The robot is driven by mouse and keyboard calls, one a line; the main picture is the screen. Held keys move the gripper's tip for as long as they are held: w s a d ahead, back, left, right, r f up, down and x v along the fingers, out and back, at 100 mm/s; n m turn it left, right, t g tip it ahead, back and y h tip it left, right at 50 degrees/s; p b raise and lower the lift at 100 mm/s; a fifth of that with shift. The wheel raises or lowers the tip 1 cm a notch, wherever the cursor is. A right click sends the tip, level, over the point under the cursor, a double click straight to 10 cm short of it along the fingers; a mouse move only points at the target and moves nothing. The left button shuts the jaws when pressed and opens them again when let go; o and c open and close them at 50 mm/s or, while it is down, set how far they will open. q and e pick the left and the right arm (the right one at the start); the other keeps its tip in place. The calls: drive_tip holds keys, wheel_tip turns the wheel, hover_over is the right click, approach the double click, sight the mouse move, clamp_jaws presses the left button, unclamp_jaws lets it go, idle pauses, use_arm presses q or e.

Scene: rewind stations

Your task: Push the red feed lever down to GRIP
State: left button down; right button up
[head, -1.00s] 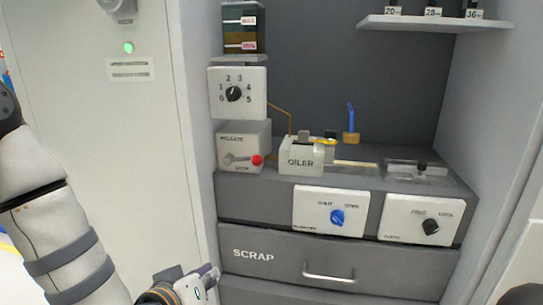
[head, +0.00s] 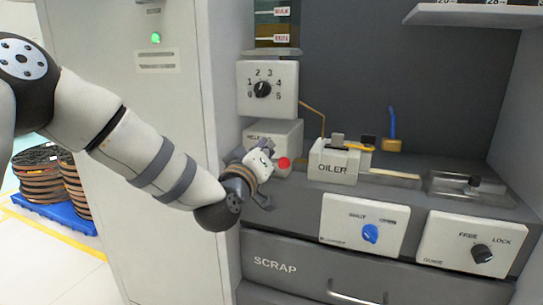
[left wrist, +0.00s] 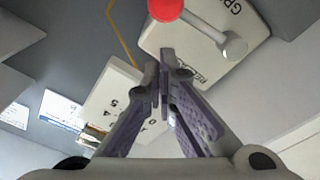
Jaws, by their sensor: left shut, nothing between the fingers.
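The red feed lever's knob (head: 283,163) shows at the front of its white box (head: 285,132), just right of my left gripper. In the left wrist view the red knob (left wrist: 167,8) is cut by the top edge, and its grey arm runs to a pivot on the box (left wrist: 265,38). The lever lies roughly midway between the GRIP and RELEASE labels. My left gripper (head: 262,172) is in front of the box and hides part of it. Its fingers (left wrist: 163,70) are shut and empty, with the tips close to the knob; I cannot tell whether they touch. My right gripper is out of view.
Blue-knob (head: 365,222) and black-knob (head: 470,242) panels sit lower right, above the SCRAP drawer (head: 300,272). A cabinet wall (head: 185,105) closes the left side.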

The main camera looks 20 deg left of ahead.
sight(276, 162)
use_arm(q)
drive_tip(key=shift+w+d+f, duration=0.2)
drive_tip(key=shift+d+f, duration=0.3)
drive_tip(key=shift+f, duration=0.05)
drive_tip(key=shift+d+f+m+p, duration=0.4)
drive_tip(key=shift+d+f+m, duration=0.2)
drive_tip(key=shift+m, duration=0.4)
drive_tip(key=shift+f, duration=0.4)
